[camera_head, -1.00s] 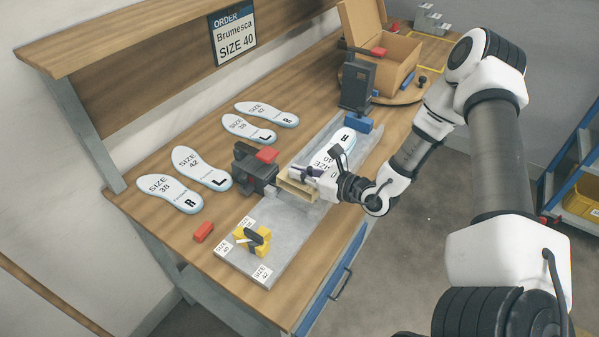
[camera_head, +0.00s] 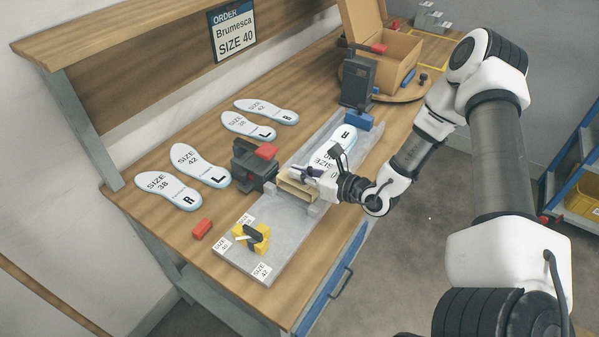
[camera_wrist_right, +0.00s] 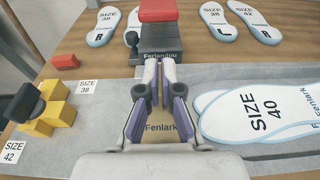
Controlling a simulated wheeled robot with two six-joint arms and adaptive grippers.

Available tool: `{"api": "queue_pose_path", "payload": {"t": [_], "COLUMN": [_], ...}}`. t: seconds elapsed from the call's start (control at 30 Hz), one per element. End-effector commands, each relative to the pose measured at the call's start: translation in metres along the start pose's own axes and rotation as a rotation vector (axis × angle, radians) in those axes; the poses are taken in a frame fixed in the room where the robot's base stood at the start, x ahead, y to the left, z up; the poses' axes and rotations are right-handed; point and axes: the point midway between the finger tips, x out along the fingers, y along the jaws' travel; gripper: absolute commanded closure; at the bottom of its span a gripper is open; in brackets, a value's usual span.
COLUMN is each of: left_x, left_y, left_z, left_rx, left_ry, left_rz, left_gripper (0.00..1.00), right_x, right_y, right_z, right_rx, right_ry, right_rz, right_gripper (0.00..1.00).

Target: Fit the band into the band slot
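The band (camera_head: 296,190), a tan sleeve with open ends, sits low on the grey fixture, beside the light grey posts of the band slot (camera_head: 317,210). My right gripper (camera_head: 308,172) is over it from above. In the right wrist view, the purple-padded fingers (camera_wrist_right: 158,95) stand on either side of the tan band (camera_wrist_right: 160,128), whose printed face shows between them. The band's underside and its seating in the slot are hidden. My left gripper is not in view.
A size 40 insole (camera_head: 340,146) lies on the grey fixture (camera_head: 240,262) behind the band. A dark clamp-like block with a red top (camera_head: 256,166) stands to the left. A yellow block (camera_head: 252,239) is in front. Other insoles lie on the table at left.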

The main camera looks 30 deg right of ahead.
Motion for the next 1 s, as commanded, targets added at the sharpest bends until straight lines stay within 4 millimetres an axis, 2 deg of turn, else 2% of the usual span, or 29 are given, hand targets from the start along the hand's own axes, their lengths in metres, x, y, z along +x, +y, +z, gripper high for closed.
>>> {"api": "queue_pose_path", "payload": {"t": [1.0], "left_x": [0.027], "left_y": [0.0], "left_z": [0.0], "left_rx": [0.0], "left_ry": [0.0], "left_rz": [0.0], "left_gripper": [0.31], "right_x": [0.005], "right_y": [0.0], "right_z": [-0.026], "right_rx": [0.0], "right_ry": [0.0], "right_rz": [0.0], "right_gripper": [1.0]}}
